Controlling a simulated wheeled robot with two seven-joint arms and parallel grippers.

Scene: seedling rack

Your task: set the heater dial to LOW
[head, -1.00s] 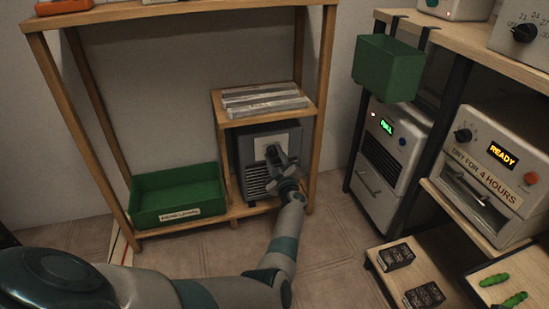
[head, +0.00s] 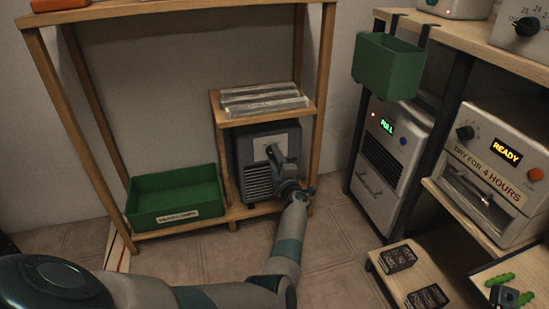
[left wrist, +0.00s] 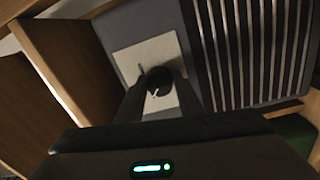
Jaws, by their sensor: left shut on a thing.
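The heater (head: 258,178) is a grey box with a slatted grille, standing under a small wooden shelf. Its dial (left wrist: 160,80) is a dark round knob on a pale plate (left wrist: 138,56), beside the grille in the left wrist view. My left gripper (head: 272,152) is at the upper front of the heater, its fingers shut on the dial. A short light mark shows on the knob. The plate's lettering cannot be read, so the setting cannot be told.
A green bin (head: 176,214) stands left of the heater. Grey slabs (head: 262,100) lie on the shelf above. A wooden post (head: 318,130) stands close to the right. Another green bin (head: 386,70) hangs at the right rack, above a white machine (head: 392,150). Floor before the heater is partly clear.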

